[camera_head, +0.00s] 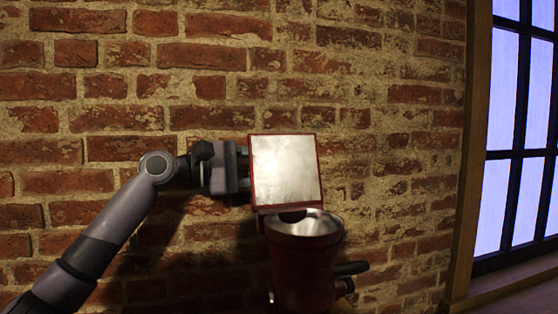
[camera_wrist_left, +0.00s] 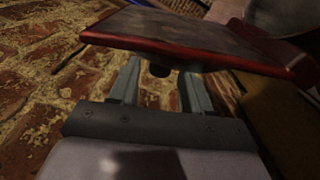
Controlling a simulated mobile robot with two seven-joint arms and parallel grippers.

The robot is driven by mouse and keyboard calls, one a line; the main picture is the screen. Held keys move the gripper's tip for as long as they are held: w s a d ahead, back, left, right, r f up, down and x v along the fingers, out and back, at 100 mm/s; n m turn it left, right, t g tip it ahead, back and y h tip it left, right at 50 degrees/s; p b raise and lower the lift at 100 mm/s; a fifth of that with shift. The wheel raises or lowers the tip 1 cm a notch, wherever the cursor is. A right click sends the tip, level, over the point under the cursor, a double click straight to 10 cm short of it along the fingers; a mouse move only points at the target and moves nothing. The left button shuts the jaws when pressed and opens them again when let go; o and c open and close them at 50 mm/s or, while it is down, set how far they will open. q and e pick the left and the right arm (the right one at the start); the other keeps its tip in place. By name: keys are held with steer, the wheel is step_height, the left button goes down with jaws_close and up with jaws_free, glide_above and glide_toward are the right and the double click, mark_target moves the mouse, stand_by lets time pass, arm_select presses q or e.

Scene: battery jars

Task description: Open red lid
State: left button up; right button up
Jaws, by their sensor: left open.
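The red lid (camera_head: 286,169) stands swung up, nearly upright, above the back of the red jar (camera_head: 303,270). It is square, with a red rim and a silvery inner face turned to the head camera. The jar's round metal mouth is uncovered. My left gripper (camera_head: 243,170) is at the lid's left edge, with its jaws open. In the left wrist view the lid (camera_wrist_left: 215,45) crosses just beyond the two open fingers (camera_wrist_left: 162,80). I cannot tell whether they touch it. My right gripper is not in view.
A brick wall (camera_head: 400,130) stands close behind the jar and lid. A window with a wooden frame (camera_head: 470,150) is at the right. A dark handle-like part (camera_head: 352,268) sticks out at the jar's right side. The space left of the jar looks clear.

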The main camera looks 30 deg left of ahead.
mark_target(280, 159)
arm_select(q)
steer(key=shift+x, duration=1.3)
jaws_close()
steer(key=shift+s+d+r+m+p, duration=0.3)
steer(key=shift+r+m+p, duration=0.3)
steer(key=shift+m+p, duration=0.3)
steer(key=shift+s+d+r+m, duration=0.15)
steer(key=shift+d+m, duration=0.05)
steer(key=shift+m, duration=0.2)
